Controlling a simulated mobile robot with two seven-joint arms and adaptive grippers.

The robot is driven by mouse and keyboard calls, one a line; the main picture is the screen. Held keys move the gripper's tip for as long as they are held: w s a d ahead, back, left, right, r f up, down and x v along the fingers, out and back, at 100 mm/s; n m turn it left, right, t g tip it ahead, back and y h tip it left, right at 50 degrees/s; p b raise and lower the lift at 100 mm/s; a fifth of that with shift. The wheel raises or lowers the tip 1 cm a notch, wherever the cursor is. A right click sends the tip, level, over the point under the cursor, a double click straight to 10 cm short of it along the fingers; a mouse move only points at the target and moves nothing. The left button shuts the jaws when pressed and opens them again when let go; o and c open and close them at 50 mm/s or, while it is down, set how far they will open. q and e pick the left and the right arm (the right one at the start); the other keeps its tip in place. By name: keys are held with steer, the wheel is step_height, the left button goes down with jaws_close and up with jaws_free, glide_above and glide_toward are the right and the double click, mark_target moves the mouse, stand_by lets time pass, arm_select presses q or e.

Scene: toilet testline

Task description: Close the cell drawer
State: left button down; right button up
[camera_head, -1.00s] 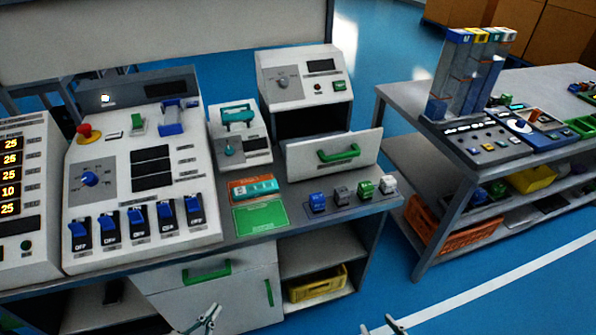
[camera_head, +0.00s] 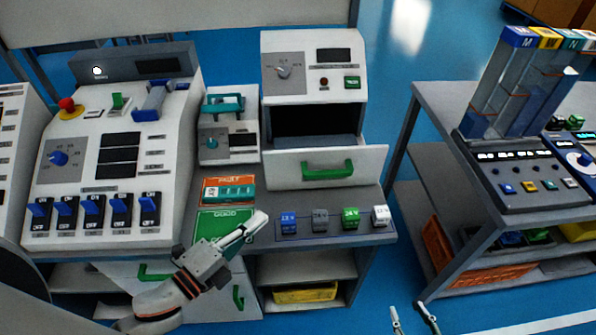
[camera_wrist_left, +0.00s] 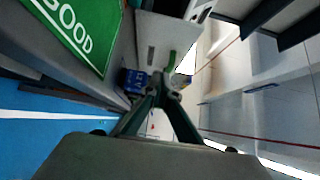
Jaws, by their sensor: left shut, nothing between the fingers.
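The cell drawer (camera_head: 280,170) is a white front with a green handle (camera_head: 327,169), in the tester with a dial (camera_head: 283,72). It stands pulled out, with its grey inside showing behind the front. My left gripper (camera_head: 262,216) is shut and empty, above the green GOOD mat, left of and in front of the drawer front and apart from it. In the left wrist view its closed tips (camera_wrist_left: 160,84) point towards the white drawer front (camera_wrist_left: 152,38) and green handle (camera_wrist_left: 171,60). My right gripper (camera_head: 407,305) shows at the bottom edge, fingers apart, empty.
Several small cells, among them a blue one (camera_head: 288,222) and a white one (camera_head: 380,215), stand on the bench just in front of the drawer. A switch panel (camera_head: 95,214) is at left. A second table (camera_head: 433,100) stands at right across a floor gap.

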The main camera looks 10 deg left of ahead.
arm_select(q)
steer(key=shift+w+d, duration=0.15)
steer(key=shift+w, duration=0.25)
steer(key=p, duration=0.2)
glide_toward(295, 173)
steer(key=d, duration=0.2)
steer(key=w+d, duration=0.1)
steer(key=d, duration=0.1)
steer(key=shift+r, duration=0.1)
steer(key=w, duration=0.3)
steer(key=shift+w+a, duration=0.1)
steer(key=shift+a, duration=0.25)
steer(key=shift+w+a, duration=0.2)
steer(key=shift+w, duration=0.3)
arm_select(e)
steer(key=shift+s+a+r, duration=0.1)
steer(key=shift+r, duration=0.55)
steer(key=shift+s+a+r, duration=0.1)
steer(key=shift+r, duration=0.5)
steer(key=shift+f, duration=0.15)
